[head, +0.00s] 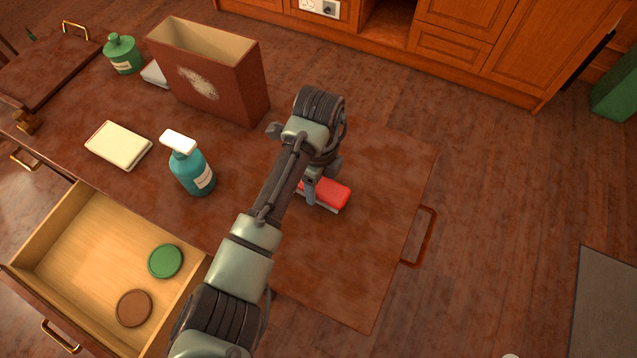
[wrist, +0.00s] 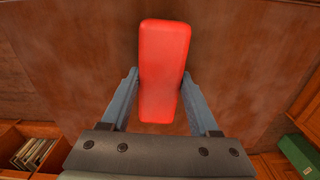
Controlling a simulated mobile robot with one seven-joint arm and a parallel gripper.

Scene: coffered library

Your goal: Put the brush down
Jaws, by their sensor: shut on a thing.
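The brush (head: 328,192) has a red back with a pale underside edge, and it is at the right part of the brown tabletop. In the wrist view, the red brush (wrist: 163,70) stands lengthwise between the two fingers. My gripper (head: 313,190) is shut on the brush from above; its fingers also show in the wrist view (wrist: 163,95). The brush is low over the tabletop (head: 385,220); I cannot tell whether it touches the wood. The underside of the brush is mostly hidden.
A teal spray bottle (head: 193,168), a cream pad (head: 118,146), a brown box (head: 212,80) and a green bottle (head: 123,54) stand left of my arm. An open drawer (head: 85,265) holds a green disc (head: 165,261) and a brown disc (head: 134,308). The tabletop right of the brush is clear.

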